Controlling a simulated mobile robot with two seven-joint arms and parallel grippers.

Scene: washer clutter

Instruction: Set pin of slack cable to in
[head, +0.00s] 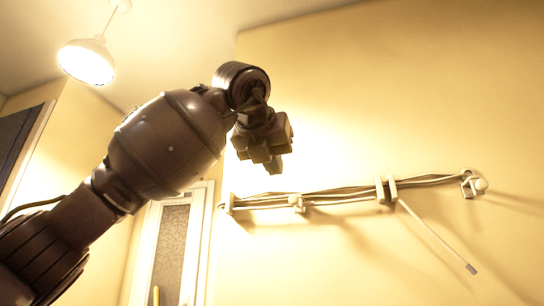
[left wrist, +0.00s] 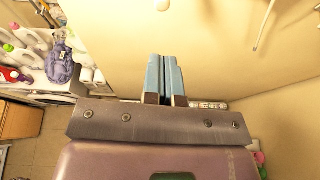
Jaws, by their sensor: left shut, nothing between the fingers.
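A bundle of pale cables (head: 335,193) runs along the yellow wall, held by several white brackets. A thin pale length, seemingly the slack cable (head: 425,228), slants down to the right from the bracket right of the middle. Its lower end has a grey tip (head: 471,268), which may be the pin. My left gripper (head: 273,166) is above and left of the bundle, apart from it, pointing down. In the left wrist view its two blue-grey fingers (left wrist: 164,77) are together with nothing between them. My right gripper is not in view.
A lit pendant lamp (head: 87,62) hangs at upper left. A framed glass panel (head: 172,245) stands below my arm. The left wrist view shows a blue-purple bag (left wrist: 62,66) and white rolls (left wrist: 93,77) at left. The wall around the hanging length is clear.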

